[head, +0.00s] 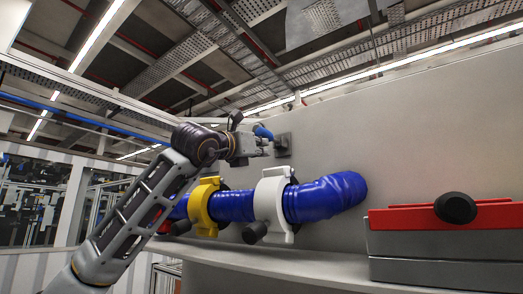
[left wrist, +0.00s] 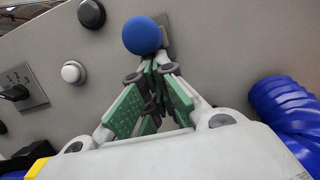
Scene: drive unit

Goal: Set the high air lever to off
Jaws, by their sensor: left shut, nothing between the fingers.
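The high air lever shows as a blue ball knob (head: 263,132) by a small grey plate (head: 283,144) on the big grey wall. In the left wrist view the blue knob (left wrist: 142,36) sits just beyond my fingertips, and its stem is hidden. My left gripper (head: 267,145) is at the lever, just below the knob in the head view. In the left wrist view its green-padded fingers (left wrist: 153,68) meet at the tips with nothing between them. I cannot tell whether they touch the lever. My right gripper is not in view.
A thick blue hose (head: 315,199) with a yellow clamp (head: 204,208) and a white clamp (head: 271,204) runs below my left arm. A grey and red box (head: 440,243) stands at the right. Black and white buttons (left wrist: 74,72) and a rotary switch (left wrist: 16,92) are on the wall.

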